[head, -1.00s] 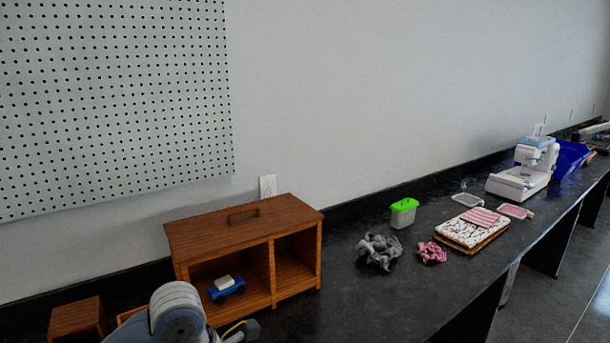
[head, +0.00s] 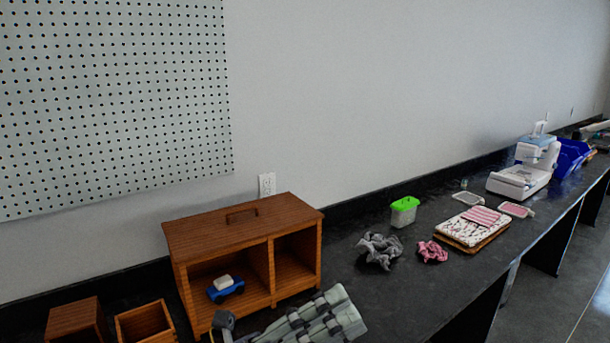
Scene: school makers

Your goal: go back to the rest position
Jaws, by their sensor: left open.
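My left gripper (head: 318,318) shows at the bottom edge of the head view, in front of the wooden two-compartment cabinet. Its grey-green finger parts point to the right, over the front of the dark counter. It is open, and I see nothing held in it. The lower part of it is cut off by the picture edge. My right gripper is not in view.
The wooden cabinet (head: 243,233) holds a blue toy car (head: 226,290) in its left compartment. Two small wooden boxes stand left of it. Grey cloth (head: 379,250), pink cloth (head: 432,252) and a green-lidded container (head: 403,212) lie to the right on the counter (head: 405,295).

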